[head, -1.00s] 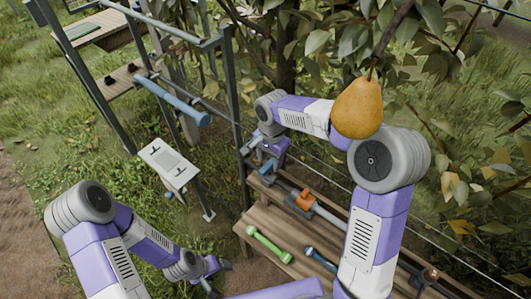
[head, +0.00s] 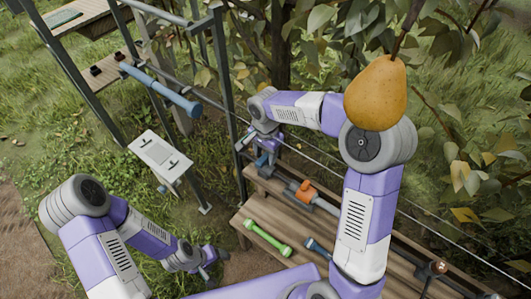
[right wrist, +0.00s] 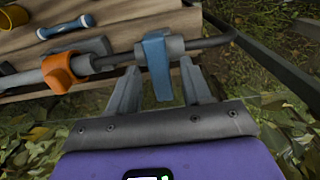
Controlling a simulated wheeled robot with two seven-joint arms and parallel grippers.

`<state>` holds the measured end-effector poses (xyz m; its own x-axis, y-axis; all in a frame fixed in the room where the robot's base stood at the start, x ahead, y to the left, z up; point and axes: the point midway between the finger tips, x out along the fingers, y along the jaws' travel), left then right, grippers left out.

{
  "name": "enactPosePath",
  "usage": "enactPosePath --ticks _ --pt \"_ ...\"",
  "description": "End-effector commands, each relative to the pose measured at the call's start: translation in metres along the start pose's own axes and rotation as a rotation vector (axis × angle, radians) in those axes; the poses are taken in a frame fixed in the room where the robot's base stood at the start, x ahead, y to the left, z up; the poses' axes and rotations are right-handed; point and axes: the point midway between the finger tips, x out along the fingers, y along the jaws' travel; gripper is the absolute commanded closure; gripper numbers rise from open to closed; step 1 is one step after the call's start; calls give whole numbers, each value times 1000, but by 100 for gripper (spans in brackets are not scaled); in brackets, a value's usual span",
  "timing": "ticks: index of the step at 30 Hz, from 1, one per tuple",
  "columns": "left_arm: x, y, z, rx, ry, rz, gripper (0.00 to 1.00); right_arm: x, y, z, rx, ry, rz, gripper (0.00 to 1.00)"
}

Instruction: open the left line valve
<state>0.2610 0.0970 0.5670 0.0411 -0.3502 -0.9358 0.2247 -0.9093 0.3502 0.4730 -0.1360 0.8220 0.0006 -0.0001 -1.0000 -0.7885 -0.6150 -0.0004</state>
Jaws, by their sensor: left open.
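A blue valve handle (head: 262,160) sits on the grey pipe at the bench's far left end. It also shows in the right wrist view (right wrist: 157,68). An orange valve (head: 305,191) is on the pipe to its right, and it shows left of the blue one in the right wrist view (right wrist: 64,73). My right gripper (right wrist: 158,92) is open, with one finger on each side of the blue handle and small gaps showing. In the head view my right gripper (head: 258,143) partly covers that handle. My left gripper (head: 210,267) is open and empty, low over the grass.
A wooden bench (head: 258,215) holds a green bar tool (head: 268,238) and a blue one (head: 320,250). A pear (head: 376,92) hangs in front of my right arm. A metal frame with a blue bar (head: 160,90) and a white panel (head: 160,150) stand left. A wire crosses above the bench.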

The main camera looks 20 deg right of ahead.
Motion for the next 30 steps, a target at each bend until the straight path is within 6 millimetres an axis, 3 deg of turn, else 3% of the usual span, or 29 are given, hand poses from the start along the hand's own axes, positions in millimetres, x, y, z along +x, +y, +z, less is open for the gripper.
enactPosePath --ticks 1,9,10,20,30 --pt "0 0 0 0 0 0 27 0 0 0 0 0 0 57" --pt "0 0 0 0 0 0 27 0 0 0 0 0 0 99" --pt "0 0 0 0 0 0 27 0 0 0 0 0 0 100" --pt "-4 1 0 0 0 0 27 -1 0 0 -38 0 1 100" --pt "-20 7 1 0 0 0 27 -3 0 0 -262 -1 2 100"
